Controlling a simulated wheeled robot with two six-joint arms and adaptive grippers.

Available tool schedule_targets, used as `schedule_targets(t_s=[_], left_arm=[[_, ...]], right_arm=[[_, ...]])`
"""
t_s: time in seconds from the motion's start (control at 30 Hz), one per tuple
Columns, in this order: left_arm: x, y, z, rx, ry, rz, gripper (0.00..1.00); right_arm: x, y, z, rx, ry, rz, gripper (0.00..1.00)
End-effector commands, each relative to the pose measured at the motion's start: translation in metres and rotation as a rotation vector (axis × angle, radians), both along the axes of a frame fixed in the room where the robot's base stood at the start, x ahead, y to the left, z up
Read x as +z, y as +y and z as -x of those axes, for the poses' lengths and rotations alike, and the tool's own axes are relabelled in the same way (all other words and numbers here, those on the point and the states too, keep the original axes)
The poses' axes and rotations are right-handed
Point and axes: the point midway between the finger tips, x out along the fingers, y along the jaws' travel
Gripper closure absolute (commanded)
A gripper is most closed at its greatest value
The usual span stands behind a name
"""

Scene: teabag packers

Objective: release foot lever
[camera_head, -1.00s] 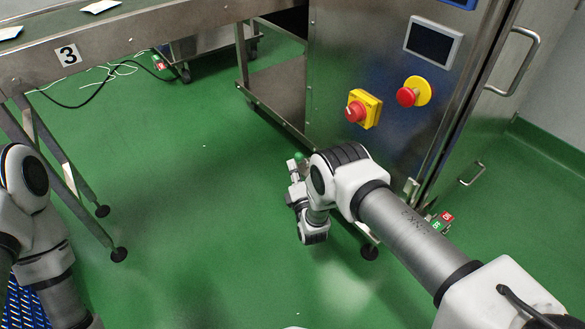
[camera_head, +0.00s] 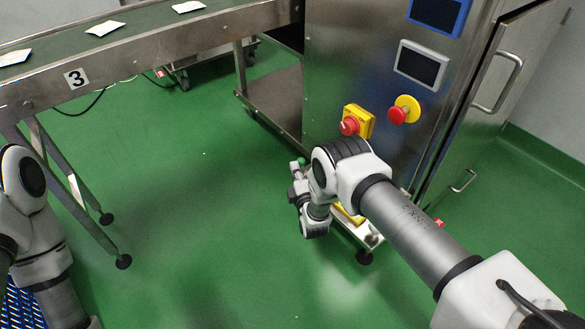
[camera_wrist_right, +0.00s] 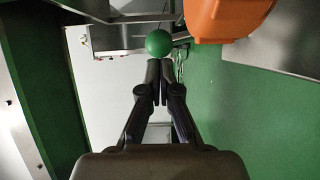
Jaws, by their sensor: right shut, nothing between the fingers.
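A green ball knob (camera_wrist_right: 158,43) shows in the right wrist view, just past the tips of my right gripper (camera_wrist_right: 160,75). I take it to be the foot lever's end. The fingers are together with nothing between them; whether they touch the knob I cannot tell. In the head view the green knob (camera_head: 301,161) is a small spot beside my right gripper (camera_head: 296,178), low in front of the steel cabinet. The lever's shaft is mostly hidden. My left arm stands at the left edge of the head view, its gripper out of sight.
The steel cabinet (camera_head: 350,75) carries a red-and-yellow switch (camera_head: 356,122), an emergency button (camera_head: 403,109) and screens. A yellow part (camera_head: 348,213) sits low behind my right arm. An orange part (camera_wrist_right: 228,18) is close by the fingers. Conveyor (camera_head: 140,45) at upper left; open green floor (camera_head: 200,200).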

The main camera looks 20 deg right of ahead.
Motion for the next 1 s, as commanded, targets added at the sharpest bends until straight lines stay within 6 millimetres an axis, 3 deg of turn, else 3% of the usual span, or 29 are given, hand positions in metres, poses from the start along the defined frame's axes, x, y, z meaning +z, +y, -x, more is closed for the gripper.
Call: schedule_targets(t_s=[0.03, 0.4, 0.8, 1.0], left_arm=[[0.01, 0.0, 0.0, -0.001, 0.001, 0.0, 0.33], [0.037, -0.001, 0.002, -0.008, 0.005, 0.001, 0.33], [0.046, -0.001, 0.002, -0.01, 0.006, 0.001, 0.33], [0.047, -0.001, 0.002, -0.01, 0.006, 0.001, 0.33]], right_arm=[[0.008, -0.004, -0.001, -0.002, 0.014, -0.038, 1.0], [0.018, -0.026, -0.009, -0.003, 0.134, -0.371, 1.0], [0.018, -0.047, -0.017, -0.002, 0.24, -0.661, 1.0], [0.017, -0.052, -0.019, 0.0, 0.237, -0.656, 1.0]])
